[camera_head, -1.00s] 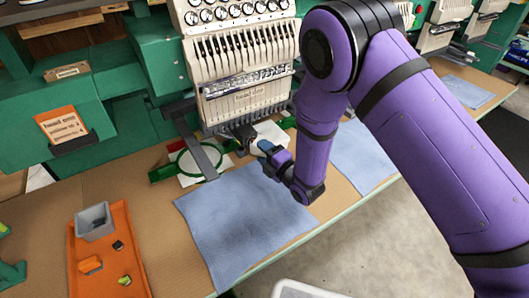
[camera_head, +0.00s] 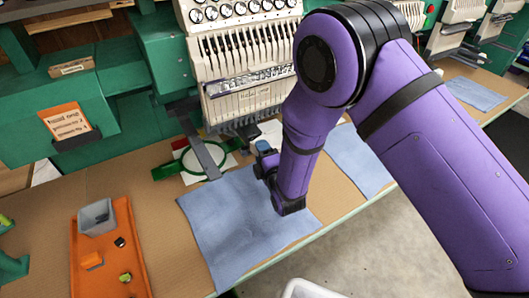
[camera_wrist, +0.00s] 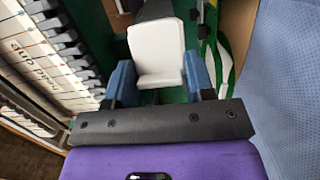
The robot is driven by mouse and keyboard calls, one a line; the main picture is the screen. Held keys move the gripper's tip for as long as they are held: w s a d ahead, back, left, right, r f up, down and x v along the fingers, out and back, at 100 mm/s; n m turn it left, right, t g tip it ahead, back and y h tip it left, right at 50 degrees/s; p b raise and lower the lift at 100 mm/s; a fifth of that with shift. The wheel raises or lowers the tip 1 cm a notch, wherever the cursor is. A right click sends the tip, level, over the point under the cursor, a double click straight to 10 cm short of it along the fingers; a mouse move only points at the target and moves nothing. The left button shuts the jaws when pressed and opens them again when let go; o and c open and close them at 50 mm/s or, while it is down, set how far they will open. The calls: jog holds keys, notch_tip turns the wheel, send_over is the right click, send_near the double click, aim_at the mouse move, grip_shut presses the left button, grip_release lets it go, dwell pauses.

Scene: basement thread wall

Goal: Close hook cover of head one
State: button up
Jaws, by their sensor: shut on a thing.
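Head one (camera_head: 245,100) is the white embroidery head with a row of needles, at the top middle of the head view. Its white hook cover (camera_wrist: 157,50) shows in the wrist view between the blue fingers of my gripper (camera_wrist: 159,82). The fingers are shut on the cover's lower edges from both sides. In the head view the cover (camera_head: 270,131) shows only in part, below the head and behind my gripper (camera_head: 263,147). My forearm and wrist hide part of the area. I cannot tell the cover's exact angle.
A green hoop (camera_head: 203,160) on a dark bracket lies left of the cover. A blue cloth (camera_head: 225,215) lies on the table in front. An orange tray (camera_head: 135,265) with a grey bin (camera_head: 97,217) and small pieces is at the left. More heads stand to the right.

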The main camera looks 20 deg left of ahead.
jog(key=o, duration=0.9)
jog(key=v, duration=1)
jog(key=shift+s+d, duration=0.25)
jog(key=shift+d, duration=0.05)
jog(key=shift+c, duration=0.3)
